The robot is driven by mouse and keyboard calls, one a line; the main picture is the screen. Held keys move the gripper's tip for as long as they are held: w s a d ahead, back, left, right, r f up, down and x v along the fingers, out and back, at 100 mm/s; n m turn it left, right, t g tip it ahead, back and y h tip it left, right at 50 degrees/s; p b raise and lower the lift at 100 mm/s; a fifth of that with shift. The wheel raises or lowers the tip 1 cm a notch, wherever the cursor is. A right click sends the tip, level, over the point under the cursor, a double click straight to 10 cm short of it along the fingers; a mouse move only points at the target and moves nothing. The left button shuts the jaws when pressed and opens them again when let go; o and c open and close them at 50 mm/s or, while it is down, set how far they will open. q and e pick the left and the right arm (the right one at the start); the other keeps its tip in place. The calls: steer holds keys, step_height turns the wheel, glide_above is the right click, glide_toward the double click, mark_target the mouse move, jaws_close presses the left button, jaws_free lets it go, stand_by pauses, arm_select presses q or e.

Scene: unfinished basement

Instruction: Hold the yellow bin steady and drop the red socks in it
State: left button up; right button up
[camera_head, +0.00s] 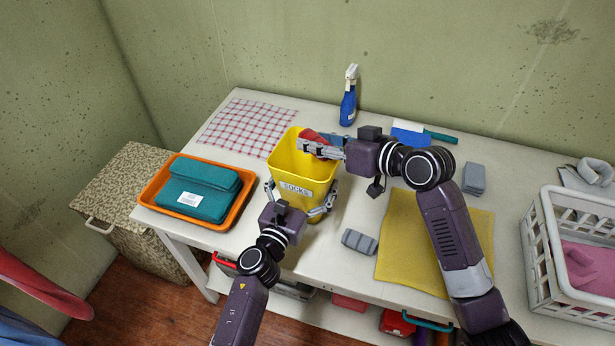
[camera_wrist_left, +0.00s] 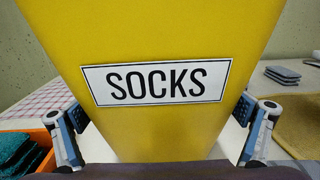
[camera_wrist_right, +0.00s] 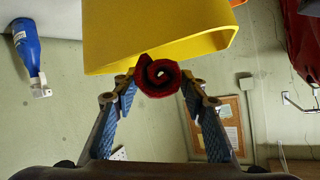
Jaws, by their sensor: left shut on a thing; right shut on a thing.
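The yellow bin (camera_head: 287,165) with a "SOCKS" label stands upright on the white table, and it fills the left wrist view (camera_wrist_left: 170,35). My left gripper (camera_head: 301,200) is shut on the bin, with one finger on each side of it. The rolled red socks (camera_head: 311,136) are partly hidden behind my right gripper (camera_head: 311,147) in the head view. In the right wrist view the red roll (camera_wrist_right: 158,76) sits between the fingertips of my right gripper, which is shut on it. The socks are over the bin's opening, close to its rim.
An orange tray (camera_head: 157,211) with folded teal cloths is left of the bin. A blue spray bottle (camera_head: 348,104) stands behind. A yellow cloth (camera_head: 400,250), a grey folded cloth (camera_head: 359,241) and a white basket (camera_head: 540,252) are to the right.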

steer(key=o, duration=1.2)
steer(key=v, duration=1.2)
arm_select(q)
steer(key=o, duration=0.9)
